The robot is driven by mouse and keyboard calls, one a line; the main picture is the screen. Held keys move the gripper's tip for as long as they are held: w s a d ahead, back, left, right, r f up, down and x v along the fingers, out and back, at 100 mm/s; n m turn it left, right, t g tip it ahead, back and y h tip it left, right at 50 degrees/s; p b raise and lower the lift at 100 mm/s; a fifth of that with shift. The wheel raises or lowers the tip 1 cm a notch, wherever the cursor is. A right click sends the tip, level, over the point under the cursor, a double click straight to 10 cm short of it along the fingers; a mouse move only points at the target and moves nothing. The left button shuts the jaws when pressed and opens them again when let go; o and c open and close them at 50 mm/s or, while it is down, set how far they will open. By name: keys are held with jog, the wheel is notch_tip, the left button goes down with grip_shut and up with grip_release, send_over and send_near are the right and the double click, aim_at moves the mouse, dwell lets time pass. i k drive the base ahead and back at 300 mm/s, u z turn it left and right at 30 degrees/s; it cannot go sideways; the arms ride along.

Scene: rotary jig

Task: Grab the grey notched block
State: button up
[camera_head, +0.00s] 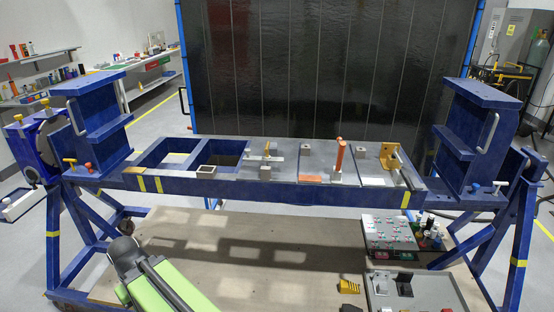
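I cannot tell for certain which piece is the grey notched block. Small grey pieces stand on the jig's plates: one near the front edge (265,173), one at the back of the middle plate (305,147), and one at the back of the right plate (361,148). A tray (440,290) at the lower right holds a dark grey piece (404,284) and another grey piece (380,276). Notches are too small to make out. My green and black arm shows at the lower left, apart from all of these. My gripper cannot be made out.
The blue rotary jig (290,192) spans the view between two end posts. An orange upright handle (339,155) and a brass bracket (392,158) rise from its plates. A panel of components (388,235) and a yellow piece (349,286) lie at the lower right. The board's middle is clear.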

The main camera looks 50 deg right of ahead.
aim_at(272, 150)
jog(key=z, duration=0.2)
jog(key=i, duration=0.85)
jog(key=u, duration=0.1)
